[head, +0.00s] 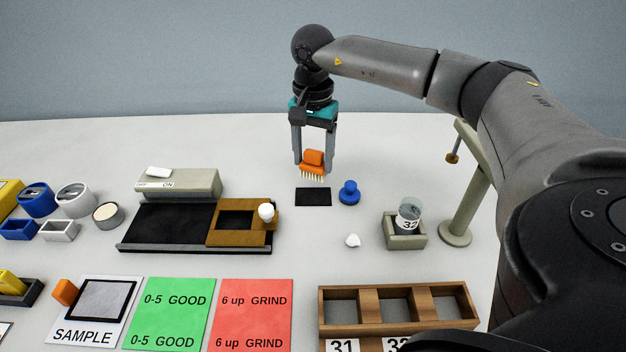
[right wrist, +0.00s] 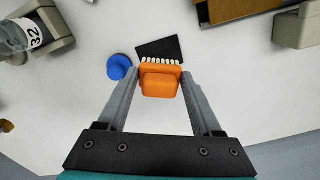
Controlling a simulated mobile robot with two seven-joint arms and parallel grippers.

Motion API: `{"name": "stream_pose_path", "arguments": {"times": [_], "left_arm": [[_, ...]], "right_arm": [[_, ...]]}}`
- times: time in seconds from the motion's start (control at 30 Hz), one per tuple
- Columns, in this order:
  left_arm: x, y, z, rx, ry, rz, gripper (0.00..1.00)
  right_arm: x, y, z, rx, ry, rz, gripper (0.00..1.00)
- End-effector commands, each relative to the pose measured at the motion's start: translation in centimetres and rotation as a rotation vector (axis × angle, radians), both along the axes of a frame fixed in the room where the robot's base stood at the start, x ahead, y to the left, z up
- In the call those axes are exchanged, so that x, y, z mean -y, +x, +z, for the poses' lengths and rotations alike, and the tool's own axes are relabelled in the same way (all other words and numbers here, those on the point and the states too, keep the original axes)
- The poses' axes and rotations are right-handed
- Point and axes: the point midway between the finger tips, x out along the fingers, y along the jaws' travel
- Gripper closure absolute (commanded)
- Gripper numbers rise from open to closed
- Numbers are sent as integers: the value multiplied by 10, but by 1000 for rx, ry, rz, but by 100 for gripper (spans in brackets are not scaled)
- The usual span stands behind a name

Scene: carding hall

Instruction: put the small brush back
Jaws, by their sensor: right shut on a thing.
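The small brush (head: 313,160) has an orange body and pale bristles that point down. My right gripper (head: 313,163) is shut on it and holds it upright over the table, near a flat black pad (head: 313,197). In the right wrist view the brush (right wrist: 160,80) sits between the two fingers, with its bristles towards the black pad (right wrist: 160,48). I cannot tell exactly how high the bristles are above the table. My left gripper is in neither view.
A blue knobbed piece (head: 349,193) stands just right of the pad. A dark tray (head: 160,232) with a brown frame lies left. A holder (head: 404,232) with a jar labelled 32 and a stand (head: 456,234) are right. A wooden compartment box (head: 345,327) is in front.

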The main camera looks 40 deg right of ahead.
Motion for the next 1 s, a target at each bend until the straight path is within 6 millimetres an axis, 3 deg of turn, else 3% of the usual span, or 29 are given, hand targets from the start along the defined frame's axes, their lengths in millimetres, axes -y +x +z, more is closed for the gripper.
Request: {"name": "stream_pose_path", "arguments": {"times": [0.33,0.8,0.83,1.0], "left_arm": [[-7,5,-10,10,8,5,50],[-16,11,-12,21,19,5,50],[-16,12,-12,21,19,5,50],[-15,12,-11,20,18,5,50]], "right_arm": [[0,0,-52,-1,0,0,85],[0,0,-61,0,0,1,85],[0,0,-61,0,0,1,31],[0,0,-60,0,0,1,12]]}}
